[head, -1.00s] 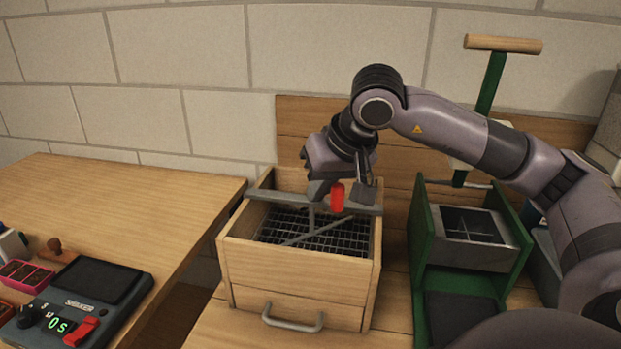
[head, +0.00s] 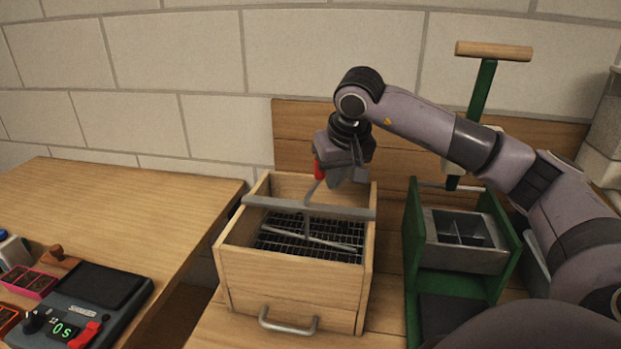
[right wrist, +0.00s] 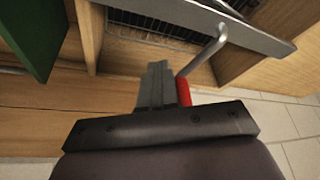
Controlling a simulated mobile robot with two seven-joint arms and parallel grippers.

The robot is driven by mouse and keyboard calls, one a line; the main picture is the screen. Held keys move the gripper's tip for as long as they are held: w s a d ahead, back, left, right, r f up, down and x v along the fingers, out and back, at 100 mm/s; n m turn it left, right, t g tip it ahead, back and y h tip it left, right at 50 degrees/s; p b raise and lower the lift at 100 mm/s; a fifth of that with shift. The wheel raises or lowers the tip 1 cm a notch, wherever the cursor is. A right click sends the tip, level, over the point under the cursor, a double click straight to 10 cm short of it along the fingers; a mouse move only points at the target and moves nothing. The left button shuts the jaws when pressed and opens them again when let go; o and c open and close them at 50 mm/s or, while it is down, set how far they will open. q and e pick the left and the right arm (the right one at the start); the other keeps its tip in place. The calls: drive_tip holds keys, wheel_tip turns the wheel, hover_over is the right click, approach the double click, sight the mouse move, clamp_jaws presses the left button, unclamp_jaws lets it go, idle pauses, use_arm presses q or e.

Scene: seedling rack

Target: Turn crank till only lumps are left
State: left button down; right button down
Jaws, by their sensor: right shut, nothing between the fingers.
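The wooden sieve box (head: 290,284) stands on the bench with a wire mesh (head: 335,254) inside and a grey crossbar (head: 330,211) over its top. Dark material lies on and under the mesh; I cannot tell lumps from fine soil. The crank's red knob (head: 319,170) stands above the far side of the box, on a bent grey arm. My right gripper (head: 341,179) is beside the knob, fingers together. In the right wrist view the fingers (right wrist: 156,86) are shut next to the red knob (right wrist: 183,91), with nothing between them. My left gripper is not in view.
A green press (head: 412,260) with a metal divided tray (head: 466,242) stands to the right. The left tabletop's far part is clear.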

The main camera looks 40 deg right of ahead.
wheel_tip(320, 180, up, 9)
drive_tip(key=p, duration=0.3)
drive_tip(key=shift+p, duration=0.4)
idle(0.9)
